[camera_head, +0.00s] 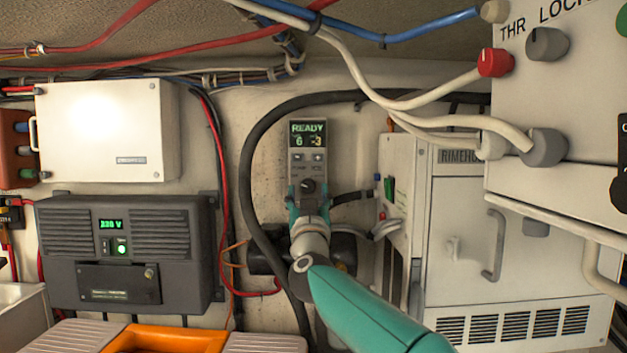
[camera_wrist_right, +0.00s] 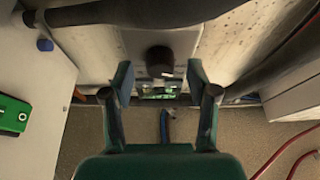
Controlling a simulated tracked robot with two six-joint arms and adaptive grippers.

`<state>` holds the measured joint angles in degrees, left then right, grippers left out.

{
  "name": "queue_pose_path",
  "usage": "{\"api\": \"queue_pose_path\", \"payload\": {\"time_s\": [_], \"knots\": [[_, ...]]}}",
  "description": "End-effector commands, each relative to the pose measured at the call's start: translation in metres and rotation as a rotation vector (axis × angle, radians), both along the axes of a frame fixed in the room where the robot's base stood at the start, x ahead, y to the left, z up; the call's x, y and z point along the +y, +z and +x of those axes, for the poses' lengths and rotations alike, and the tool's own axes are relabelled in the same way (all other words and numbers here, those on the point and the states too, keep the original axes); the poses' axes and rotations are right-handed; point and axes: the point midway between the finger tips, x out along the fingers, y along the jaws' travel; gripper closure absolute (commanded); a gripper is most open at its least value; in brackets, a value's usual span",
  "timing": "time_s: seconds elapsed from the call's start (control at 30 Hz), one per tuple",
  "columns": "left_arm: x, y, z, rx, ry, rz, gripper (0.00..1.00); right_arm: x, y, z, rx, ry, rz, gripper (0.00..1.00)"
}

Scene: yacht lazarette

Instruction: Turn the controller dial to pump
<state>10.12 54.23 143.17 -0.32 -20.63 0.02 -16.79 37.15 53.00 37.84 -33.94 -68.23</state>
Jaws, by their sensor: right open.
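The controller (camera_head: 306,168) is a narrow grey upright panel on the back wall. Its screen (camera_head: 308,134) reads READY, with 6 and -3 below. The black dial (camera_head: 308,186) sits on its lower part; it also shows in the right wrist view (camera_wrist_right: 160,58). My right gripper (camera_head: 309,208) is just below the dial in the head view. In the wrist view its two fingers (camera_wrist_right: 160,82) are spread apart, with the dial in line with the gap between them. Contact with the dial cannot be told. Dial labels are too small to read. My left gripper is not in view.
A black hose (camera_head: 248,185) curves left of the controller. A dark power unit (camera_head: 127,255) and a white box (camera_head: 107,130) are at left. A white cabinet (camera_head: 470,245) and a panel with knobs (camera_head: 560,110) stand at right. Cables cross above.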

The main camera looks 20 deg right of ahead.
Motion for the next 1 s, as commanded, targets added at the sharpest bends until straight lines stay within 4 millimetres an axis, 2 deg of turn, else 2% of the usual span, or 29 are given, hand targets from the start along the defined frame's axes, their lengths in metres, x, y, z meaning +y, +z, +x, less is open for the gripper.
{"api": "queue_pose_path", "payload": {"time_s": [0.1, 0.43, 0.8, 0.83, 0.9, 1.0], "knots": [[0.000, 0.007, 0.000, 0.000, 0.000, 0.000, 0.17, -0.002, 0.004, 0.007, 0.000, 0.000, 0.000, 0.41], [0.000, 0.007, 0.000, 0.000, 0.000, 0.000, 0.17, -0.002, 0.003, 0.009, 0.000, 0.000, 0.000, 0.41], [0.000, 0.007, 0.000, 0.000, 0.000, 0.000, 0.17, -0.002, 0.003, 0.009, 0.000, 0.000, 0.000, 1.00], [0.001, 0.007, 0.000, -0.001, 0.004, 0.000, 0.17, -0.020, 0.004, 0.008, 0.001, -0.008, 0.000, 1.00], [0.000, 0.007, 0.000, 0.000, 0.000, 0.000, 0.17, -0.010, 0.003, 0.008, -0.001, -0.003, 0.003, 1.00], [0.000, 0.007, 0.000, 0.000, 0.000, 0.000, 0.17, -0.005, 0.004, 0.009, -0.004, -0.003, 0.010, 1.00]]}}
